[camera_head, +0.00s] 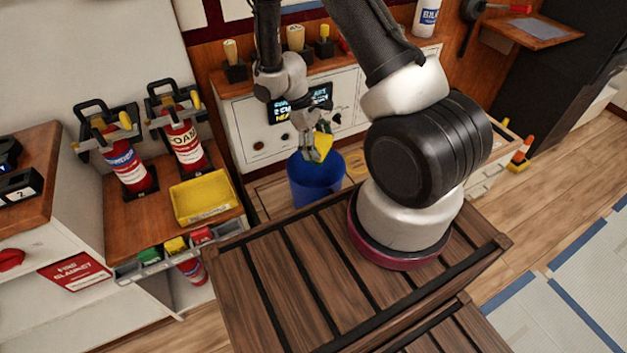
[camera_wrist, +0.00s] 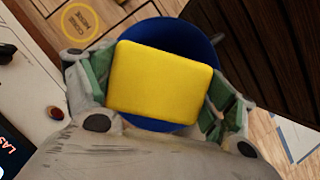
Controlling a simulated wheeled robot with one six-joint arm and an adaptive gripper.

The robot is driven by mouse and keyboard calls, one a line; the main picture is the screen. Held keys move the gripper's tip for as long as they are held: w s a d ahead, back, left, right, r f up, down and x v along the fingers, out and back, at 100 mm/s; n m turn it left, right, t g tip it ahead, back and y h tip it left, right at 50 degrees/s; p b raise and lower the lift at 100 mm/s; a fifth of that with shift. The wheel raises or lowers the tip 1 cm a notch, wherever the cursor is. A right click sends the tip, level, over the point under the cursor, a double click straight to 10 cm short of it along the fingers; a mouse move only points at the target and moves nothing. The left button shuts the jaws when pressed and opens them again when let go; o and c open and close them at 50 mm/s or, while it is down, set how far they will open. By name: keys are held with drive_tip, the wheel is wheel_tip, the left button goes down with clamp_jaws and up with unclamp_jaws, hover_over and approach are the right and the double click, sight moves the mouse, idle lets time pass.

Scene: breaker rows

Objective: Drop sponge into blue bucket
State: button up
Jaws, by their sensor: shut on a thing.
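The yellow sponge (camera_wrist: 160,80) is held between the fingers of my gripper (camera_head: 316,152), which is shut on it. The sponge (camera_head: 323,143) also shows in the head view, partly covered by the fingers. The blue bucket (camera_head: 316,184) stands on the floor in front of the white cabinet. My gripper and the sponge are above the bucket's opening. In the wrist view the bucket (camera_wrist: 178,32) lies behind the sponge, and its rim shows around the sponge's top and right. The sponge hides most of the bucket's inside.
A yellow tray (camera_head: 203,197) and red extinguishers (camera_head: 184,140) stand on the wooden bench at left. The white cabinet (camera_head: 262,133) is behind the bucket. A slatted wooden deck (camera_head: 290,275) lies in front of it, and an orange cone (camera_head: 522,150) stands at right.

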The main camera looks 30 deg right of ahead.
drive_tip(key=shift+f, duration=2.65)
drive_tip(key=o, duration=0.9)
drive_tip(key=shift+c, duration=0.2)
drive_tip(key=v, duration=1.2)
